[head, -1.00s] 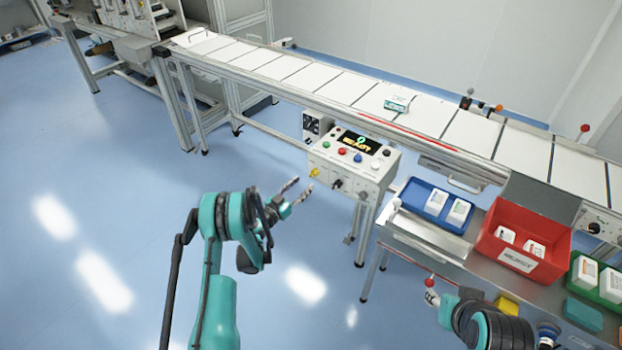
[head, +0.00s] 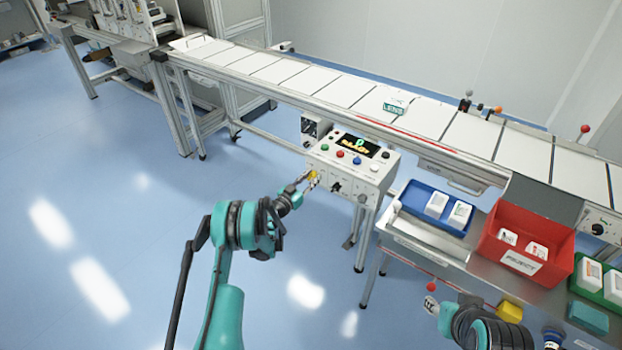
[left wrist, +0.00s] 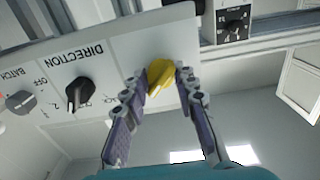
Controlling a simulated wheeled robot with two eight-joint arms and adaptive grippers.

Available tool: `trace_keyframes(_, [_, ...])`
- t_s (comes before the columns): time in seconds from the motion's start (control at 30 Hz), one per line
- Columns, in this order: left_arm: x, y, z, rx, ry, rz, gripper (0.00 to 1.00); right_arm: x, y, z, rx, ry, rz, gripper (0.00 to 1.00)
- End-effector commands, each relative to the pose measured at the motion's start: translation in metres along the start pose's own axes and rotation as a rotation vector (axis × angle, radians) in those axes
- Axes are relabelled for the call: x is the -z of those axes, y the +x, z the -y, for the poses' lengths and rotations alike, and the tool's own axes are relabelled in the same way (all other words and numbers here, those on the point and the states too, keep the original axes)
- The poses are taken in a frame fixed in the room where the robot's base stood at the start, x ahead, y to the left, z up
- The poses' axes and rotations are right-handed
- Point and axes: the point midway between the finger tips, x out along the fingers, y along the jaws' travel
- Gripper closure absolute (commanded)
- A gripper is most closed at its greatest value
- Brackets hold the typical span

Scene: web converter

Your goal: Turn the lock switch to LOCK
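The yellow switch knob (head: 313,175) is on the front of the white control box (head: 375,183), at its left end. In the left wrist view the yellow knob (left wrist: 160,76) sits between the two fingertips of my left gripper (left wrist: 160,78), its handle tilted in the picture. The fingers stand apart on both sides of it, with narrow gaps; firm contact does not show. The small lettering beside it is partly hidden by a finger. In the head view my left gripper (head: 306,183) is at the box front. My right gripper (head: 432,304) is at the lower right, its fingers unclear.
A black DIRECTION knob (left wrist: 79,93) and a grey BATCH knob (left wrist: 20,102) are on the same panel. Coloured buttons and a display (head: 357,145) top the box. The conveyor (head: 335,88) runs behind. A blue tray (head: 415,192) and red bin (head: 490,246) stand right.

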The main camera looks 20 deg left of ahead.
Motion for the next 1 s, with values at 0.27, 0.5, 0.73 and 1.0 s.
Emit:
trace_keyframes(0.27, [0.0001, -0.0001, 0.0008, 0.002, -0.005, 0.0, 1.0, 0.0, 0.0, 0.0, 0.0, 0.0, 0.0, 0.6])
trace_keyframes(0.5, [0.0002, -0.0001, 0.0012, 0.002, -0.072, 0.0, 1.0, 0.0, 0.0, 0.0, 0.0, 0.0, 0.0, 0.6])
trace_keyframes(0.73, [0.0002, -0.0001, 0.002, 0.002, -0.234, 0.0, 1.0, -0.0001, 0.0, 0.0, 0.0, 0.0, 0.0, 0.6])
trace_keyframes(1.0, [0.0001, -0.0002, 0.0032, 0.002, -0.488, -0.001, 1.0, 0.0, 0.0, 0.0, 0.0, 0.0, 0.0, 0.6])
